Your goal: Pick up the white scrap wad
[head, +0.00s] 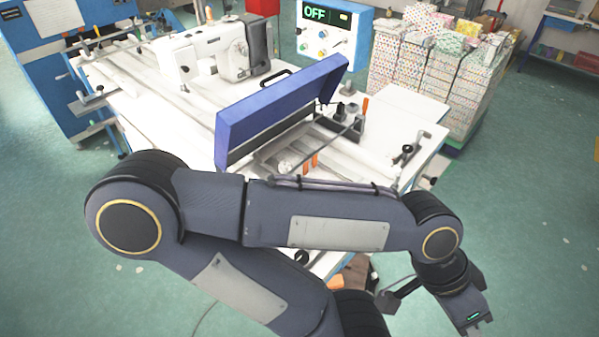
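I cannot make out a white scrap wad for certain. A small pale round thing (285,167) lies below the open blue lid, but it is too small to name. Small pale flecks (139,269) lie on the green floor at the left. My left arm crosses the front of the view, bent with its elbow at the left. Its gripper (474,327) is at the lower right, past the white table's corner, pointing down. Its fingertips are cut off by the bottom edge, so its opening is hidden. My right gripper is not in view.
The white table (392,104) bears a sewing machine (215,50), the blue lid (275,110) and clamps. A control box (335,35) reads OFF. Patterned stacks (437,65) stand behind at the right. Open floor (530,190) lies to the right. My arm hides the table's front.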

